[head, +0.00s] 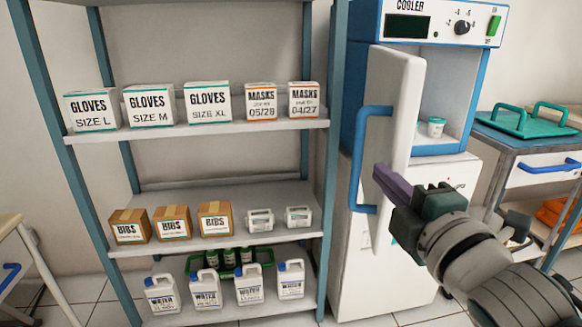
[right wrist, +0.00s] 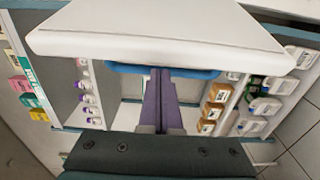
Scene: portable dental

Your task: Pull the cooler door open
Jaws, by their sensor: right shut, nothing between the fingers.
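The cooler (head: 470,60) stands at the right in the head view. Its white door (head: 402,90) stands open, swung out toward me, and the inside shows to the right of it. The blue door handle (head: 356,160) is on the door's left-facing side. My right gripper (head: 378,174) is shut and empty, its purple fingers across the lower part of the door near the handle. In the right wrist view, its fingertips (right wrist: 160,71) overlap the handle (right wrist: 190,73); whether they touch it I cannot tell. My left gripper is not in view.
A shelf rack (head: 200,135) with boxes and jugs stands just left of the cooler. A small lidded jar (head: 436,127) sits inside the cooler. A cart (head: 530,160) with a green tray (head: 520,122) stands at the right. A table edge (head: 20,228) shows at the left.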

